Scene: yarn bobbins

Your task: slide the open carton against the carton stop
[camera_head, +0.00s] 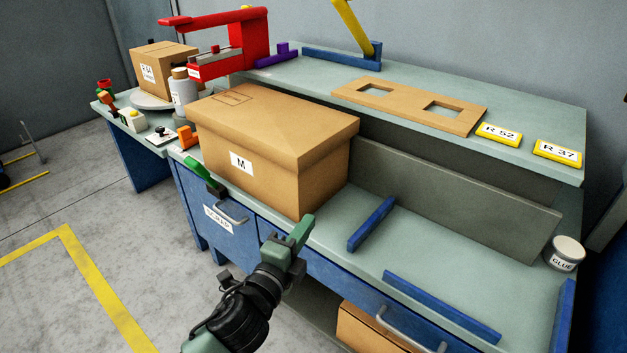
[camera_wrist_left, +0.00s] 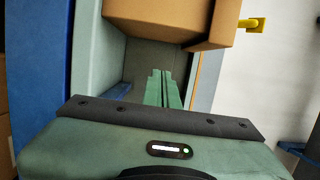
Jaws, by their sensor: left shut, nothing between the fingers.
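A large brown carton marked M (camera_head: 270,150) stands on the bench. Its top looks covered in the head view, and I cannot see an opening. It also shows at the top of the left wrist view (camera_wrist_left: 165,14). A short blue bar (camera_head: 371,222), which looks like the carton stop, lies across the bench to the right of the carton, with a gap between them. My left gripper (camera_head: 304,229) is shut and empty by the carton's lower front right corner; I cannot tell if they touch. Its fingers also show in the wrist view (camera_wrist_left: 162,88). My right gripper is not in view.
A long blue rail (camera_head: 440,305) runs along the bench's front edge. A glue tub (camera_head: 564,254) stands at the right end. A green tool (camera_head: 204,176) lies left of the carton. A raised shelf behind holds a cardboard piece (camera_head: 410,104).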

